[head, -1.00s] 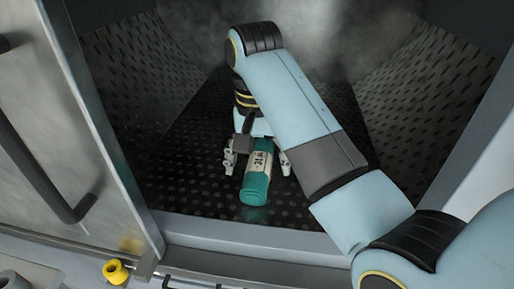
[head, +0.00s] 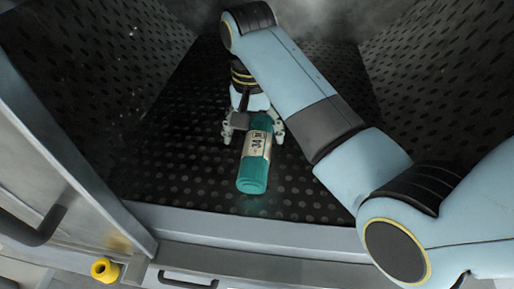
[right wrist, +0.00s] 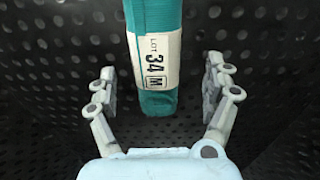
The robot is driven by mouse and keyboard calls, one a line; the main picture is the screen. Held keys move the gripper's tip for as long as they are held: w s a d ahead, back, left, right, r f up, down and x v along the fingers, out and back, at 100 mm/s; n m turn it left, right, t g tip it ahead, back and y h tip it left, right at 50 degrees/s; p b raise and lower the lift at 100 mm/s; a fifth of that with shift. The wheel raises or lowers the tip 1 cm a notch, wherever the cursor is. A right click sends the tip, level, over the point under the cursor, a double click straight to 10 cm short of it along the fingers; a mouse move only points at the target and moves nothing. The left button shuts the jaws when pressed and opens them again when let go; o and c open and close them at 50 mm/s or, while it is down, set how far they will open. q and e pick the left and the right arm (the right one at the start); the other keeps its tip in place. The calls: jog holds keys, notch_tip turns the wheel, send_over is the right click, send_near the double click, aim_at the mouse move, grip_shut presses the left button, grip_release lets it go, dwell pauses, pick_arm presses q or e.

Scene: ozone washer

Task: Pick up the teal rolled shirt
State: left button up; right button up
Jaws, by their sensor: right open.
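The teal rolled shirt (head: 254,168) lies on the perforated black floor of the washer chamber, with a pale label band around it. In the right wrist view the shirt (right wrist: 152,22) shows between and beyond the fingers, and its label (right wrist: 156,60) reads "LOT 34 M". My right gripper (head: 252,134) is over the far end of the shirt, with a finger on each side. In the right wrist view its fingers (right wrist: 161,95) are spread wide, with a gap to the shirt on both sides. My left gripper is not in view.
The chamber floor (head: 180,165) is bare around the shirt, with sloping perforated walls on both sides. An open metal door with a dark handle (head: 35,228) stands at the left. A front sill (head: 250,224) runs across below. A yellow knob (head: 104,269) sits at lower left.

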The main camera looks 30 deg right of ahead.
aim_at(257, 141)
jog(key=f, duration=0.1)
jog(key=f+p, duration=0.1)
jog(key=f, duration=0.3)
jog(key=shift+d+f, duration=0.15)
jog(key=shift+d, duration=0.25)
jog(key=shift+c, duration=0.4)
jog(key=c, duration=1.3)
